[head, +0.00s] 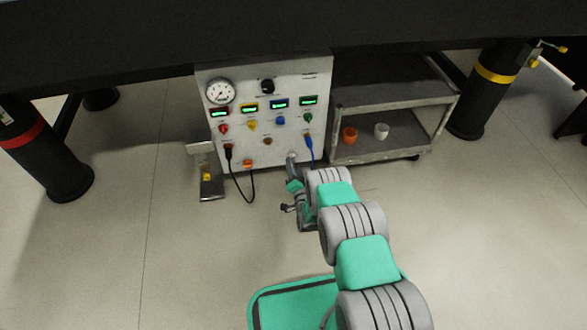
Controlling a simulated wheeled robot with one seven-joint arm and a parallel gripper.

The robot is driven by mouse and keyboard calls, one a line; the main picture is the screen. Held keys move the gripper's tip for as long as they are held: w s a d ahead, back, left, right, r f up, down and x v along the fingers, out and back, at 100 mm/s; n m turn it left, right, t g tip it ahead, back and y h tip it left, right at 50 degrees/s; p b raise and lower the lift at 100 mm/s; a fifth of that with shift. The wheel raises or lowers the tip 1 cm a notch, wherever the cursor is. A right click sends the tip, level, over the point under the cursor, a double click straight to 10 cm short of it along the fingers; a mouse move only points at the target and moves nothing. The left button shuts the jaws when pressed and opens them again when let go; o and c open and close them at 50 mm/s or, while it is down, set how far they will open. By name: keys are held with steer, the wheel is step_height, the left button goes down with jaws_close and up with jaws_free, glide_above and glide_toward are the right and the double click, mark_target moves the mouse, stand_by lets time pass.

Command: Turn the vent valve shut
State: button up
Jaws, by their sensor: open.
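I cannot tell for certain which fitting is the vent valve. The white instrument panel (285,138) under the dark bench carries a round gauge (221,91), a black knob (267,86) and several small coloured knobs and plugs. A small yellow fitting (207,177) sits on a metal bracket left of the panel. Other yellow-tipped fittings (534,62) are on the right bench leg. My gripper (292,160) is small in view, open, near the panel's lower right edge. My arm hides part of this area, and contact with the panel is unclear.
A grey cart (390,100) stands right of the panel, with an orange cup (349,134) and a white cup (381,130). A black cable (251,190) loops below the panel. The dark bench top (150,45) hangs over it. The floor at left is clear.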

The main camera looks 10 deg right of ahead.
steer(key=shift+w+b, duration=0.6)
steer(key=shift+w, duration=0.6)
steer(key=shift+c, duration=0.2)
jaws_close()
